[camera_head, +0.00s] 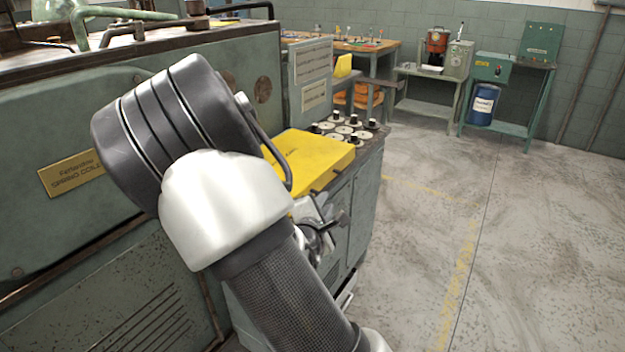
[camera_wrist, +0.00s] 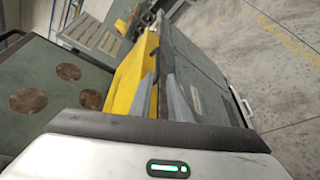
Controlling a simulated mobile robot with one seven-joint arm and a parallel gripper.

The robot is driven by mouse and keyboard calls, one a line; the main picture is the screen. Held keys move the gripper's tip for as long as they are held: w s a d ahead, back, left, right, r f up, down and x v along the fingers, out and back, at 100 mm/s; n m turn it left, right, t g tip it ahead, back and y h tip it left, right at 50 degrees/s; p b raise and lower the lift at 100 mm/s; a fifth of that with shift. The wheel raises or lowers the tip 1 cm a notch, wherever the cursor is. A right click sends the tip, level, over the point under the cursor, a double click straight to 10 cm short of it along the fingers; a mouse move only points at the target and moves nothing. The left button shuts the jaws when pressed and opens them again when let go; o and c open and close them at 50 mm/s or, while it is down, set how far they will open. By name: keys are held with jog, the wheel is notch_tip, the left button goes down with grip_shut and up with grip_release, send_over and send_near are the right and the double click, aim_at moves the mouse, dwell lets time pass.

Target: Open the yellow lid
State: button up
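The yellow lid (camera_head: 312,150) lies flat and looks closed on top of the green cabinet beside the machine. Small dark fittings show along its front edge. My arm hides its left part. My gripper (camera_head: 322,222) is at the front edge of the lid, partly hidden behind my arm.
Several round dials with black knobs (camera_head: 345,128) stand behind the lid. The large green machine (camera_head: 100,275) fills the left side. Green benches and a blue drum (camera_head: 482,104) stand at the back. The concrete floor (camera_head: 520,240) to the right is clear.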

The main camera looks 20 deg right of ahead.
aim_at(336, 182)
jog(key=shift+n, duration=0.3)
jog(key=b+x, duration=0.1)
jog(key=x, duration=0.5)
jog(key=b+x, duration=0.1)
jog(key=x, duration=0.4)
jog(key=b+x, duration=0.2)
jog(key=x, duration=0.4)
jog(key=shift+w+d+r, duration=0.2)
jog(key=shift+w+r, duration=0.1)
jog(key=shift+w, duration=0.05)
grip_shut()
